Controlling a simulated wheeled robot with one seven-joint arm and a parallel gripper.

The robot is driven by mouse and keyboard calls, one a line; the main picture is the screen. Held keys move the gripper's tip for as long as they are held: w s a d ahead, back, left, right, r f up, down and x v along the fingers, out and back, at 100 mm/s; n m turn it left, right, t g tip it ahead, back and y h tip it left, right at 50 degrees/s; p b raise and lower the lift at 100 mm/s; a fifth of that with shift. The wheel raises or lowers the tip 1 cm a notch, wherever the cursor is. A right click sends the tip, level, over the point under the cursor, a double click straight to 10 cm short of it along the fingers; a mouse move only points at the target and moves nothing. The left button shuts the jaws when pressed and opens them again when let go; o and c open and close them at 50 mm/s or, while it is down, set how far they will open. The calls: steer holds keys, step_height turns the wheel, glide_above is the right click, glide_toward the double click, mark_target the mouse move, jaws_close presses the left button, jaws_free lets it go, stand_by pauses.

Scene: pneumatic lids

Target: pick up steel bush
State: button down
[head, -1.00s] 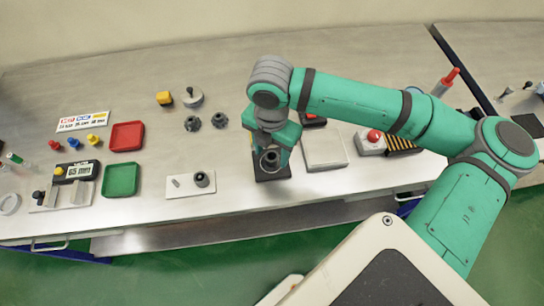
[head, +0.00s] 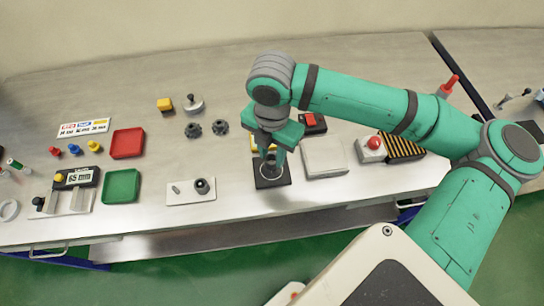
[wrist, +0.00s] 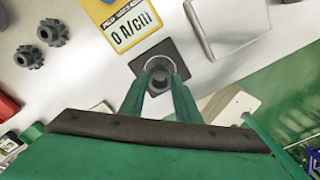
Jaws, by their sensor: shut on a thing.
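The steel bush (wrist: 160,78) is a dark grey hollow cylinder between my fingertips in the wrist view. My gripper (wrist: 160,84) is shut on it. In the head view my gripper (head: 271,156) is above a square black block (head: 265,183) that bears a pale ring. In the wrist view this black block (wrist: 183,54) and its ring lie behind the bush. The fingers partly cover the bush in the head view, and I cannot tell its exact height above the block.
A yellow unit with a display (wrist: 122,25) stands just behind the block. A light grey box (head: 324,157) and a red button unit (head: 372,149) are to the right. A white plate (head: 183,195) with a dark knobbed part lies to the left, near the table's front edge.

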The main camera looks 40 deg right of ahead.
steer(key=s+d+r, duration=0.4)
steer(key=s+r, duration=0.6)
steer(key=s, duration=0.3)
steer(key=shift+s+r, duration=0.15)
steer(key=shift+s, duration=0.1)
